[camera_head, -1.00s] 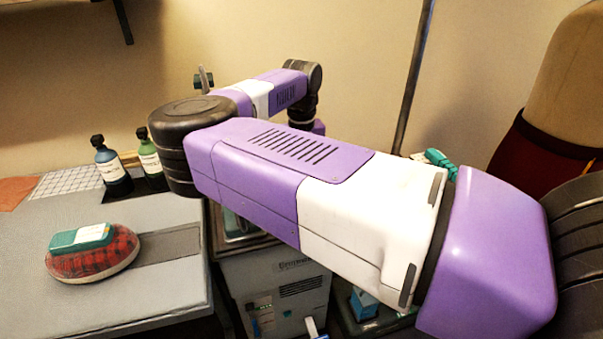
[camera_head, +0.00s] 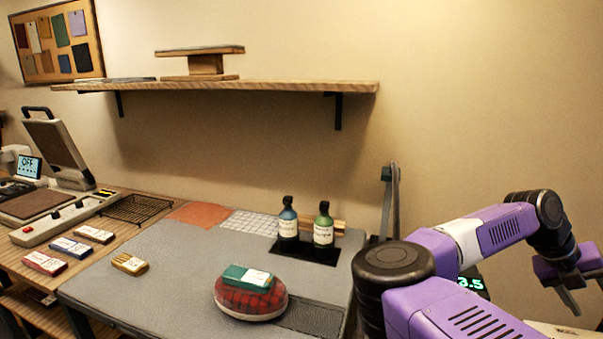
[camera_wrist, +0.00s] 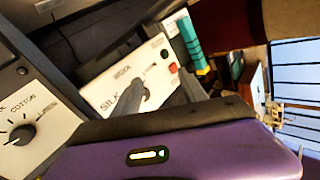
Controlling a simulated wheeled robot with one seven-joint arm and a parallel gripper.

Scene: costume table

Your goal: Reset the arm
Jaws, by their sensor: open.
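My purple and white arm (camera_head: 455,290) reaches in at the right of the head view, bent at a dark elbow joint. My gripper (camera_head: 570,298) hangs at the far right edge of that view, partly cut off, pointing down and clear of the grey table. In the wrist view, my gripper (camera_wrist: 160,97) is open, with its dark fingers in front of a white panel (camera_wrist: 105,90) that has a dial and the word SILK. I see nothing held between the fingers.
A red plaid cushion (camera_head: 250,303) with a green box (camera_head: 247,277) on it sits on the grey table (camera_head: 190,275). Two bottles (camera_head: 323,226) stand at the back. A press machine (camera_head: 60,205) and small boxes (camera_head: 70,246) are at left. A shelf (camera_head: 220,86) hangs above.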

